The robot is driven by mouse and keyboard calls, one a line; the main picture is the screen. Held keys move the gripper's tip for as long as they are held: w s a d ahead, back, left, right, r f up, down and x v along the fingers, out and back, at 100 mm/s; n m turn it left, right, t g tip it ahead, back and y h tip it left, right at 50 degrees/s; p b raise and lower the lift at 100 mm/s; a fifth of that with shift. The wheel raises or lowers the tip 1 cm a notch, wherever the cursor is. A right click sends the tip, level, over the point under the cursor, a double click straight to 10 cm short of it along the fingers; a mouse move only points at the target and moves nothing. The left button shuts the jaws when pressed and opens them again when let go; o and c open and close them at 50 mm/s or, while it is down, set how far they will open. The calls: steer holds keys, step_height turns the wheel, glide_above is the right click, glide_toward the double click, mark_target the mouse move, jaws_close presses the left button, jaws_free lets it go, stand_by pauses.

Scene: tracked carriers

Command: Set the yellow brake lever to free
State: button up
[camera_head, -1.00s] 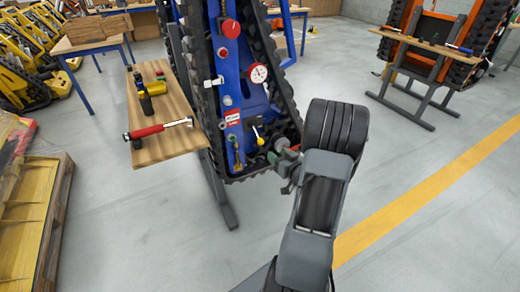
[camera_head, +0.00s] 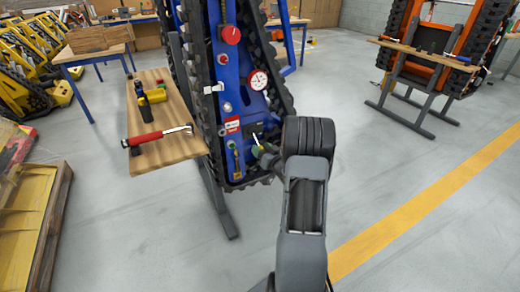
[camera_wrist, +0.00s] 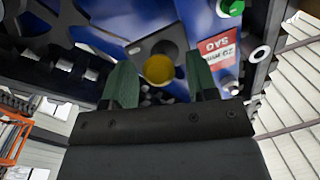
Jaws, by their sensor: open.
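The yellow brake lever shows its round yellow knob (camera_wrist: 159,69) in the wrist view, in front of a grey plate on the blue panel. My gripper (camera_wrist: 160,78) is open, with one green finger on each side of the knob; I cannot tell whether either finger touches it. In the head view, my gripper (camera_head: 262,150) is at the lower part of the blue carrier panel (camera_head: 226,72). There it hides the knob, and only the pale lever shaft (camera_head: 255,139) shows.
A red knob (camera_head: 231,35), a white-faced gauge (camera_head: 258,80) and a red label (camera_head: 232,121) are on the panel. Black tracks (camera_head: 203,100) flank it.

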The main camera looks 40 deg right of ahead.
steer(key=shift+w, duration=0.6)
